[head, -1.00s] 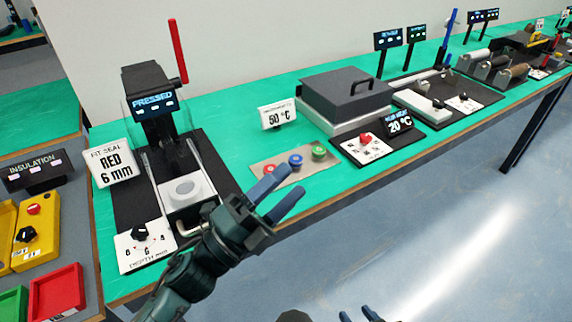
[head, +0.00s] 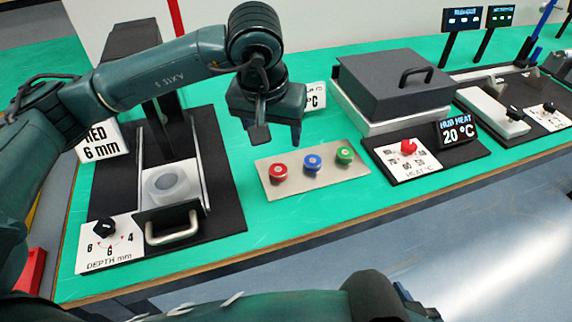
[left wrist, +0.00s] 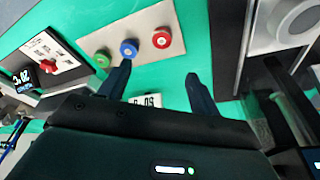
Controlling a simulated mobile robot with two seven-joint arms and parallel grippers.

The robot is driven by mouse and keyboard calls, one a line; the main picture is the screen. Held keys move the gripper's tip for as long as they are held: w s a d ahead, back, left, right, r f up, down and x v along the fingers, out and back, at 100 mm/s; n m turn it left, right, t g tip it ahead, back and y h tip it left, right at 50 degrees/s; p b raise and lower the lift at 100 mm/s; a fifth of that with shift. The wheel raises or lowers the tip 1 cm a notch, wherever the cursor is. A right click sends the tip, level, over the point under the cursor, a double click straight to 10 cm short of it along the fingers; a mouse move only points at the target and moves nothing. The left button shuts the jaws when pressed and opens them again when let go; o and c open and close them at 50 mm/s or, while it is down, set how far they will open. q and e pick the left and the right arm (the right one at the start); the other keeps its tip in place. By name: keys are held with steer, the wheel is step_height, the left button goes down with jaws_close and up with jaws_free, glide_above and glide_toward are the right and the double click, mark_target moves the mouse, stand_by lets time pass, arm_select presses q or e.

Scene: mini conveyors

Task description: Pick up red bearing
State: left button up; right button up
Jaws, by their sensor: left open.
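The red bearing (head: 279,171) sits at the left end of a beige plate (head: 330,185) on the green bench. A blue bearing (head: 313,163) and a green bearing (head: 344,155) stand to its right on the same plate. My left gripper (head: 276,138) is open and empty, above and behind the red bearing, fingers pointing down.
A press with a grey handled drawer (head: 172,228) and depth dial stands at left. A dark lidded box (head: 395,85) and a heater panel (head: 410,160) showing 20 °C are at right. Bare green bench lies around the plate.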

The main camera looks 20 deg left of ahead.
mark_target(278, 169)
arm_select(q)
steer(key=x, duration=0.8)
steer(key=p+x, duration=0.1)
steer(key=x, duration=0.3)
steer(key=shift+s+a+f, duration=0.15)
steer(key=shift+s+f, duration=0.05)
steer(key=shift+f, duration=0.25)
steer(key=shift+c, duration=0.4)
steer(key=c, duration=1)
